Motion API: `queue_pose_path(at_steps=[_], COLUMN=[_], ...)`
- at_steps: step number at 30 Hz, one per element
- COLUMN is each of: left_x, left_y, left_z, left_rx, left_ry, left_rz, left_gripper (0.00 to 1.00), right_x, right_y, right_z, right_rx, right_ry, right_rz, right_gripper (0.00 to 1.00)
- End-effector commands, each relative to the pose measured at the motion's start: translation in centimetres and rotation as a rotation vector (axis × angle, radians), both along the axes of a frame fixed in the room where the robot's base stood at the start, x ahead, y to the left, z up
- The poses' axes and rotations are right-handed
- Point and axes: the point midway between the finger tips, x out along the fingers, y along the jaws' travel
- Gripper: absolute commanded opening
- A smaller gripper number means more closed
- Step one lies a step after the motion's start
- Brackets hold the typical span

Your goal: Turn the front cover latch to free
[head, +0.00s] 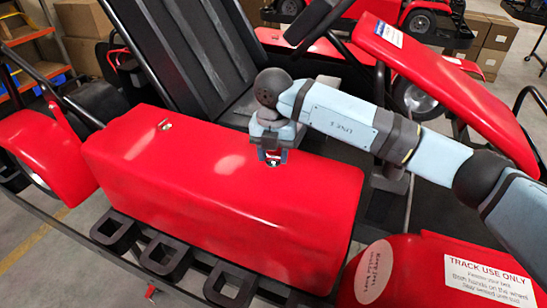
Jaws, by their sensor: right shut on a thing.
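The red front cover (215,200) lies across the kart in the middle of the head view. A small metal latch (164,125) shows on its top at the left. A second latch (273,163) sits on its top towards the right, mostly covered by my gripper. My right gripper (272,154) reaches down from the right onto this latch and is shut on it. The latch's exact angle is hidden by the fingers. My left gripper is not in view.
The black seat (178,50) stands behind the cover. A red side body (450,275) with a white label lies at the lower right. Black frame loops (165,252) run along the cover's near edge. Cardboard boxes (492,40) stand at the back right.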

Motion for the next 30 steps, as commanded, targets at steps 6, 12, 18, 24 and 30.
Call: queue_pose_path(at_steps=[6, 12, 18, 24, 30], left_x=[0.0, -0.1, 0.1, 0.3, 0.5], left_y=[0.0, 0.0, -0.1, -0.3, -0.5], left_z=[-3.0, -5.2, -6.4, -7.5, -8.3], left_rx=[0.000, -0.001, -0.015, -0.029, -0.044], left_ry=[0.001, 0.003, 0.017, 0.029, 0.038], left_rz=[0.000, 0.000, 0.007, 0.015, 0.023], left_gripper=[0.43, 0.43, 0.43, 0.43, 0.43], right_x=[0.1, 0.1, 0.1, 0.1, 0.1], right_y=[0.0, -0.1, 0.0, 0.0, 0.0], right_z=[-0.5, -0.4, -0.4, -0.4, -0.3], right_rx=[-0.001, -0.001, -0.001, -0.001, -0.001], right_ry=[-0.004, -0.005, -0.004, -0.004, -0.003], right_rz=[0.199, 0.390, 0.580, 0.769, 0.957], right_gripper=[0.19, 0.19, 0.19, 0.19, 0.19])
